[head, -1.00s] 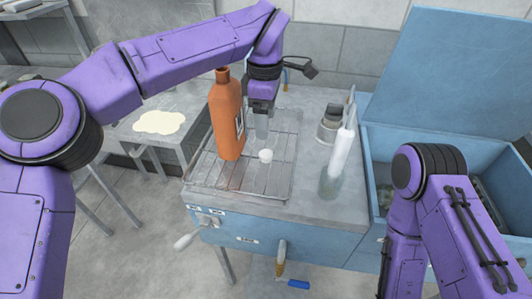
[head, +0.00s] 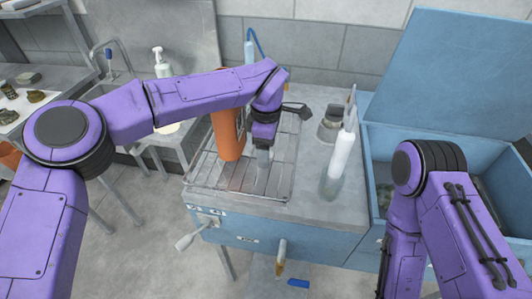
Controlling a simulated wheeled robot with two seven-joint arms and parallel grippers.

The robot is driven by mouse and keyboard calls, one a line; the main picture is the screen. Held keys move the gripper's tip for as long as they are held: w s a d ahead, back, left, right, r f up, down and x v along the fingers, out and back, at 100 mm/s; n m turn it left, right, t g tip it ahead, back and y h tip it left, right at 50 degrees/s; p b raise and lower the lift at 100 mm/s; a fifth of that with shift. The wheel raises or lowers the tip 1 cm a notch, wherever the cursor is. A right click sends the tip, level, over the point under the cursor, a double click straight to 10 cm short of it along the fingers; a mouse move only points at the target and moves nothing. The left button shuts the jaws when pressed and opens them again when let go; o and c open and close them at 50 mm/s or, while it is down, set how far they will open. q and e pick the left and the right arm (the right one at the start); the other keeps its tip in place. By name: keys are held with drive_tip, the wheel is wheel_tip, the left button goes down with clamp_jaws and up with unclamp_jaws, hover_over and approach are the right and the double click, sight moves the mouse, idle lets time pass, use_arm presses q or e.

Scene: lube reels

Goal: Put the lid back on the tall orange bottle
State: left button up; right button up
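The tall orange bottle (head: 230,138) stands upright on the wire rack (head: 211,180).
A white bottle (head: 341,153) with a thin nozzle stands right of the rack, near a grey metal container (head: 331,124). An open blue bin (head: 452,148) is at the right. A white pump bottle (head: 161,62) stands at the back left.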

use_arm(q)
drive_tip(key=shift+f, duration=0.35)
drive_tip(key=c, duration=1.1)
drive_tip(key=shift+r, duration=0.15)
drive_tip(key=shift+r, duration=0.25)
wheel_tip(320, 180, up, 2)
drive_tip(key=shift+r+b, duration=0.15)
drive_tip(key=shift+b, duration=0.55)
drive_tip(key=s+r+b, duration=0.1)
drive_tip(key=s+r, duration=0.2)
drive_tip(key=s, duration=0.1)
drive_tip(key=s+r+b, duration=0.1)
drive_tip(key=s+r, duration=0.2)
drive_tip(key=s, duration=0.2)
drive_tip(key=s+r+b, duration=0.2)
drive_tip(key=s+r, duration=0.2)
drive_tip(key=s, duration=0.1)
drive_tip(key=shift+a, duration=0.35)
